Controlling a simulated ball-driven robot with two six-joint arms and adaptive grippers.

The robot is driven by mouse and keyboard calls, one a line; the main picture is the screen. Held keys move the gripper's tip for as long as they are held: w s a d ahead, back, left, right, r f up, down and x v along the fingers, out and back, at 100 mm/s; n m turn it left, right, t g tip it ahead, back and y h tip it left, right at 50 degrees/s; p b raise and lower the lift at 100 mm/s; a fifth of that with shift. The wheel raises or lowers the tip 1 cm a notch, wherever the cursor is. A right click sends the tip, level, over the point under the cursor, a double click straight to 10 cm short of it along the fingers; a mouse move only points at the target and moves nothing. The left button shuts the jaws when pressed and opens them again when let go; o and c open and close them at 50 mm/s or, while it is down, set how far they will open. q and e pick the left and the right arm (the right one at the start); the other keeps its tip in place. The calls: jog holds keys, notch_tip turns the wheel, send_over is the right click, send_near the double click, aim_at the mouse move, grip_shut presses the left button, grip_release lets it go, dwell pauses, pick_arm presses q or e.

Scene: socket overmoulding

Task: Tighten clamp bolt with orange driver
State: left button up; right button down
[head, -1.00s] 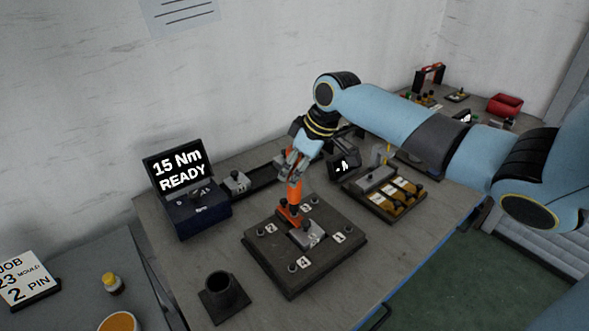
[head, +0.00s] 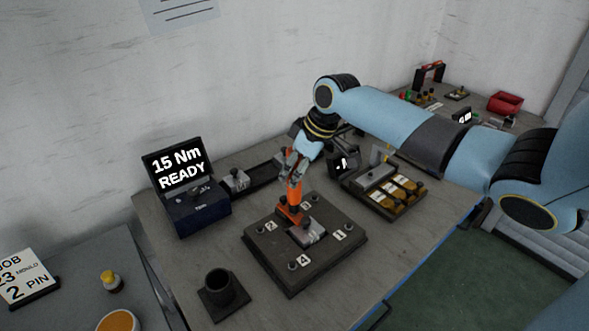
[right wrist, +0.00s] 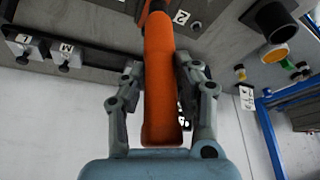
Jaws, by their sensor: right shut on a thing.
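My right gripper (head: 293,172) is shut on the driver's upper part; the right wrist view also shows the driver (right wrist: 160,85) between both fingers. The plate has numbered bolts at its corners; the labels 2, 3, 1 and 4 show. The driver's foot sits nearest labels 2 and 3, and hides which bolt, if any, it touches. The silver block (head: 312,234) is in the plate's centre. My left gripper is not in view.
A dark blue torque box (head: 205,216) with a screen reading "15 Nm READY" stands at the left. A black cup holder (head: 219,286) is at the front. A tray of amber parts (head: 373,207) lies right of the plate. A wall stands behind.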

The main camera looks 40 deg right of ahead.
jog(key=shift+f, duration=0.4)
dwell(0.3)
jog(key=shift+s+a+f, duration=0.1)
jog(key=shift+s+f, duration=0.05)
jog(key=shift+f, duration=0.15)
dwell(1.0)
jog(key=shift+r, duration=0.1)
jog(key=shift+r+p, duration=1.25)
jog(key=shift+r, duration=0.15)
jog(key=shift+w+r, duration=0.2)
jog(key=shift+r, duration=1)
